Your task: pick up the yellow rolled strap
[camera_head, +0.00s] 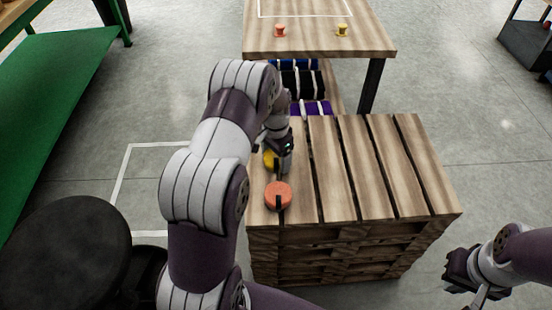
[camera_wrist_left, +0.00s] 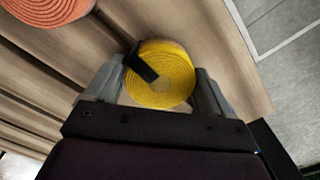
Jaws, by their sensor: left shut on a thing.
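The yellow rolled strap (camera_wrist_left: 160,82) is a flat coil with a black tab, seen in the left wrist view over the pallet boards. My left gripper (camera_wrist_left: 157,88) has one finger on each side of the strap and is shut on it. In the head view the strap (camera_head: 269,160) shows only partly beside my left gripper (camera_head: 279,163), near the pallet stack's left edge. I cannot tell whether it touches the boards. My right gripper (camera_head: 468,287) is at the lower right, away from the pallets; its fingers are too unclear to read.
An orange rolled strap (camera_head: 278,193) lies on the wooden pallet stack (camera_head: 385,185), just nearer than the yellow one. The pallet's right side is clear. Behind it stands a wooden table (camera_head: 312,38) with an orange spool (camera_head: 280,31) and a yellow spool (camera_head: 342,31).

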